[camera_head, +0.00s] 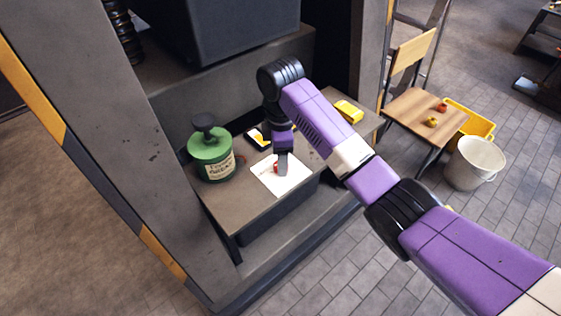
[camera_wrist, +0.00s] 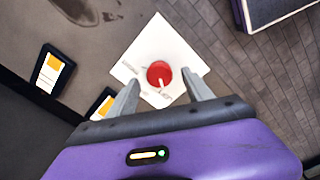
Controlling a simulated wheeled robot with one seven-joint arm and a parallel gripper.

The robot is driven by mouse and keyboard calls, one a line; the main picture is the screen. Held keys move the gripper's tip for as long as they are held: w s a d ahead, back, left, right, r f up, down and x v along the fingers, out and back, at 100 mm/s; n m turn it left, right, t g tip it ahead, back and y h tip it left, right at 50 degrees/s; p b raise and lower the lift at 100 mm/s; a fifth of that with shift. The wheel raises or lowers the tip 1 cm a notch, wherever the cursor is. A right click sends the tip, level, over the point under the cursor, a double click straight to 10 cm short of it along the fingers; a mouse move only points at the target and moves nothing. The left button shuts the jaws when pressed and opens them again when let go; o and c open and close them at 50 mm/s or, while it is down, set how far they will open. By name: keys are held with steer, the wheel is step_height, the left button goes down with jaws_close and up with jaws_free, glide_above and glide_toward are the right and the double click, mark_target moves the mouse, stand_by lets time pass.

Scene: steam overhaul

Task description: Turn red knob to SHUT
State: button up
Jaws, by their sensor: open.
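The red knob (camera_wrist: 158,73) is round and sits on a white square plate (camera_wrist: 150,40). A pale pointer mark on the knob points toward the near edge of the plate in the wrist view, by small lettering. More lettering is at the plate's left; I cannot read either label surely. My gripper (camera_wrist: 160,79) is open, with one finger on each side of the knob's near part; I cannot tell if they touch it. In the head view my gripper (camera_head: 282,168) hangs over the plate (camera_head: 294,183) and hides most of the knob (camera_head: 276,168).
A green canister (camera_head: 211,160) stands on the grey bench (camera_head: 240,205), left of the plate. A black and yellow item (camera_head: 258,137) lies behind the plate, and a yellow block (camera_head: 348,111) to the right. A chair (camera_head: 425,112) and white bucket (camera_head: 475,163) stand beyond.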

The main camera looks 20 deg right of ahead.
steer(key=shift+f, duration=0.95)
steer(key=shift+c, duration=0.5)
jaws_close()
steer(key=shift+r, duration=0.1)
